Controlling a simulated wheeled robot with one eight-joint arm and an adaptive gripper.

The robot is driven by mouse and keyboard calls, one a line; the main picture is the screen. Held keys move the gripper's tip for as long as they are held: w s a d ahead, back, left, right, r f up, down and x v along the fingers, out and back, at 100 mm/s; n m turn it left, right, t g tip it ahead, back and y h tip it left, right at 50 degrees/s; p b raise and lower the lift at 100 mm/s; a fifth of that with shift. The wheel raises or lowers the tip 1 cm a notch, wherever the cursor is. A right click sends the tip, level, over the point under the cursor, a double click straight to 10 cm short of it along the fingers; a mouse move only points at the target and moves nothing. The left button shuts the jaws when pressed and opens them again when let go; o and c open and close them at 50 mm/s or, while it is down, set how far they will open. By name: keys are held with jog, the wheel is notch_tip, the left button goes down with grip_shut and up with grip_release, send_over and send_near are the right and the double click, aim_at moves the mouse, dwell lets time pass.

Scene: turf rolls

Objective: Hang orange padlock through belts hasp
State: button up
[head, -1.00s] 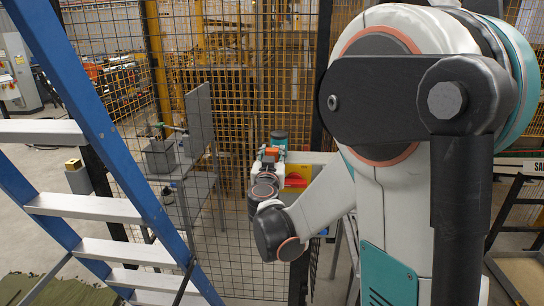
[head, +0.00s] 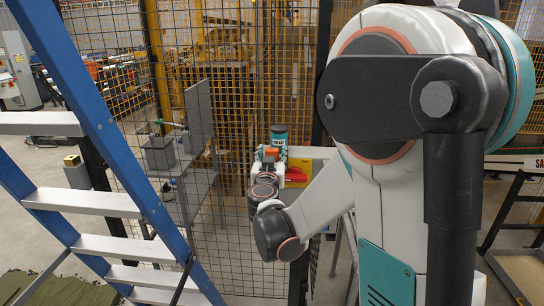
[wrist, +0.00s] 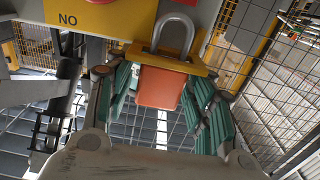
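The orange padlock (wrist: 160,88) hangs upright between my gripper's fingers in the wrist view. Its grey shackle (wrist: 176,30) rises above a yellow plate (wrist: 185,66), the likely hasp; whether it passes through it or stands in front cannot be made out. My gripper (wrist: 160,82) has its green-padded fingers close against both sides of the padlock body and appears shut on it. In the head view the padlock (head: 271,152) is a small orange patch at the tip of my gripper (head: 269,160), beside a red and yellow panel (head: 298,174).
A yellow sign marked "NO" (wrist: 68,18) is at the wrist view's upper left. Wire mesh fencing (head: 235,240) stands around the work spot. A blue ladder (head: 115,150) is at the left, with a grey metal stand (head: 200,170) behind the mesh.

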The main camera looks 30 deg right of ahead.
dwell(0.3)
jog(key=v, duration=1.2)
jog(key=s+a+f+n+g+y, duration=0.2)
jog(key=s+f+g+y, duration=0.3)
jog(key=s, duration=0.6)
jog(key=s+a+f+n+g+y, duration=0.2)
jog(key=s+a+n+g+y, duration=0.1)
jog(key=s+a, duration=0.7)
jog(key=shift+a+n+y, duration=0.35)
jog(key=shift+n+y, duration=0.55)
jog(key=shift+y, duration=0.1)
